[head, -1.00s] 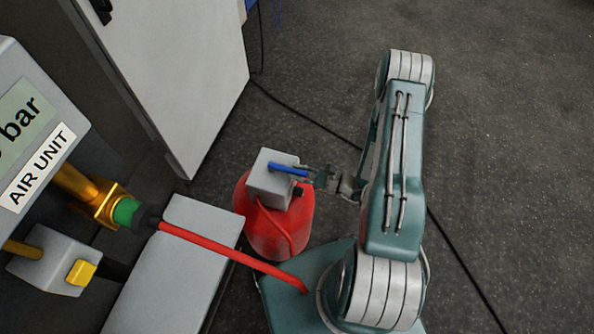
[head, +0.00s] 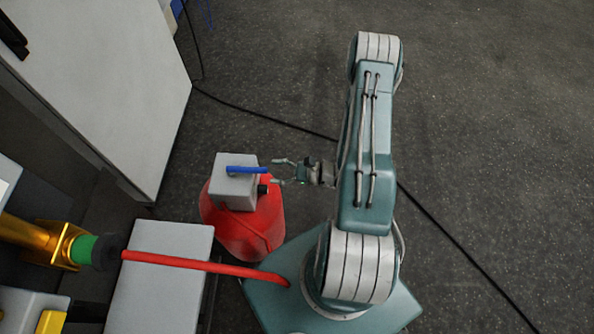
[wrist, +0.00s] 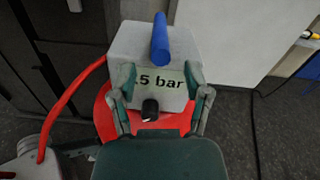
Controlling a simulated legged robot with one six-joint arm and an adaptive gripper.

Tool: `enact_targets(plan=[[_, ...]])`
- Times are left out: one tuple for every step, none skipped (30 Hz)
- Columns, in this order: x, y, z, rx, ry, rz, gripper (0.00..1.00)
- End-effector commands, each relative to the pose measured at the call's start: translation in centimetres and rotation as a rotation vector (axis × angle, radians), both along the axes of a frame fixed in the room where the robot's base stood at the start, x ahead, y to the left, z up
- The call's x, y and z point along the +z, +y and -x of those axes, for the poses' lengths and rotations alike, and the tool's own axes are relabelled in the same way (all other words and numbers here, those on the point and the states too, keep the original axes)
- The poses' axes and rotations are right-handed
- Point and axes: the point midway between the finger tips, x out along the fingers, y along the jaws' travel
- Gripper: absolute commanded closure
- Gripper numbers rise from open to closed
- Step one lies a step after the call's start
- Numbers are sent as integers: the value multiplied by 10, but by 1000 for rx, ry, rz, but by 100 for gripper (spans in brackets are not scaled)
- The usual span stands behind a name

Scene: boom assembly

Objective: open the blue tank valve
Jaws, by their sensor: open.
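The blue valve handle (head: 247,170) is a short bar on the grey block (head: 233,191) on top of the red tank (head: 240,227). In the head view the bar lies sideways, its right end toward my gripper (head: 281,172). My gripper is open and empty, just right of the block, apart from the handle. In the wrist view the blue handle (wrist: 160,40) stands at the block's top, beyond the fingertips of my gripper (wrist: 160,80). The block face reads "5 bar", its start partly covered by a finger, with a dark knob (wrist: 150,110) below.
A grey box (head: 155,275) stands left of the tank. A white cabinet (head: 95,80) is at upper left. A black cable crosses the open floor at right.

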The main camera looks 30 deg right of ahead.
Motion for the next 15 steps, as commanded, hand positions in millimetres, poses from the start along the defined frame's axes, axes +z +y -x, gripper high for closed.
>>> enact_targets(plan=[[0,-8,4,-6,0,1,38],[-1,-12,7,-5,1,1,38],[-1,-17,11,-5,1,0,38],[-1,-22,14,-5,1,0,38],[-1,-26,17,-6,1,0,38],[-1,-31,21,-5,1,-1,38],[-1,-34,23,-5,1,1,38],[-1,-38,26,-4,1,1,38],[-1,-42,29,-4,1,1,38],[-1,-45,31,-3,1,1,38],[-1,-47,33,-3,2,1,38],[-1,-50,35,-2,2,1,38],[-1,-52,36,-1,1,0,38],[-1,-53,37,-1,1,0,38],[-1,-54,38,0,1,0,38]])
